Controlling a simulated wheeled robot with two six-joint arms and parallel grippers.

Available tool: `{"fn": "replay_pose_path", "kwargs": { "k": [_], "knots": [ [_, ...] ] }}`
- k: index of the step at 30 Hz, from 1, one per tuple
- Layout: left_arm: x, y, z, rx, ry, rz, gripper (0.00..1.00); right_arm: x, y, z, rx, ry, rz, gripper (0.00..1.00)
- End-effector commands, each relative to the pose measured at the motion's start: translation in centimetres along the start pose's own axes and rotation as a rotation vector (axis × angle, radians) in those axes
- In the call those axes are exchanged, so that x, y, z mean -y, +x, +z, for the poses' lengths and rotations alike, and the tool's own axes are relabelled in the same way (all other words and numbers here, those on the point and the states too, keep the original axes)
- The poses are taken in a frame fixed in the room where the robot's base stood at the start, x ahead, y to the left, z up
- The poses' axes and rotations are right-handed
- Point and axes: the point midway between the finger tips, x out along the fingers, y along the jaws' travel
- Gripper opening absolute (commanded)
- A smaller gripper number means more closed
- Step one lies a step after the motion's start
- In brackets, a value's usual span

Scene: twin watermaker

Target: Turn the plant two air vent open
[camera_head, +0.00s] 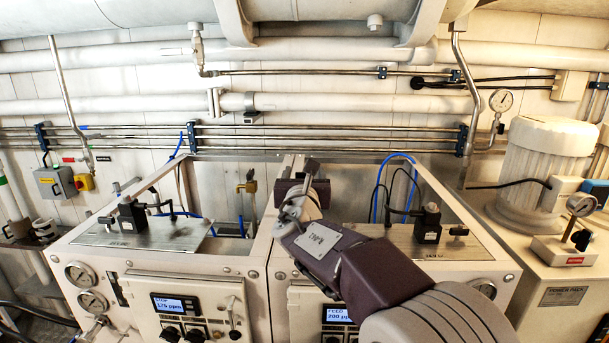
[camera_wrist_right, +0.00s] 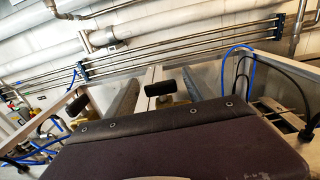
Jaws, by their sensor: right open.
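Plant two appears to be the right-hand white cabinet (camera_head: 415,284), with a display reading FEED 200 ppm. My right arm reaches across it from the lower right. My right gripper (camera_head: 303,180) is open over the back of the divider between the two cabinets. I cannot make out plant two's air vent in the head view; my gripper and arm hide part of that area. In the right wrist view, brass-coloured metal (camera_wrist_right: 170,103) shows below a short black piece, partly hidden by my wrist housing. I cannot tell whether anything touches it. My left gripper is not in view.
The left cabinet (camera_head: 165,265) reads 175 ppm and has a brass valve (camera_head: 247,187) behind it. A black block fitting (camera_head: 428,222) with hoses stands on the right cabinet's top plate. Pipes run along the back wall. A white ribbed housing (camera_head: 548,165) stands at right.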

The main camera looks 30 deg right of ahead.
Motion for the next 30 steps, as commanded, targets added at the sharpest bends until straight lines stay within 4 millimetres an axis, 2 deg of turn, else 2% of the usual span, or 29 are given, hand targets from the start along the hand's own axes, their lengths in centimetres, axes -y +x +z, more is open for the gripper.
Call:
{"fn": "replay_pose_path", "kwargs": {
  "k": [9, 12, 16, 30],
  "knots": [
    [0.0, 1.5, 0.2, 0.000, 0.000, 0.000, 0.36, -0.1, -6.4, -0.2, 0.001, 0.002, 0.005, 0.62],
    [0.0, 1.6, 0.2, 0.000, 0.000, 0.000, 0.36, -0.1, -7.8, -0.2, 0.000, 0.002, 0.004, 0.62],
    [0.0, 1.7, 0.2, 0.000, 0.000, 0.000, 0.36, 0.0, -8.4, -0.2, -0.002, 0.001, 0.001, 0.62],
    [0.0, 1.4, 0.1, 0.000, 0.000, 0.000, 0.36, 0.0, -8.4, 0.1, -0.003, 0.000, 0.000, 0.62]
  ]
}}
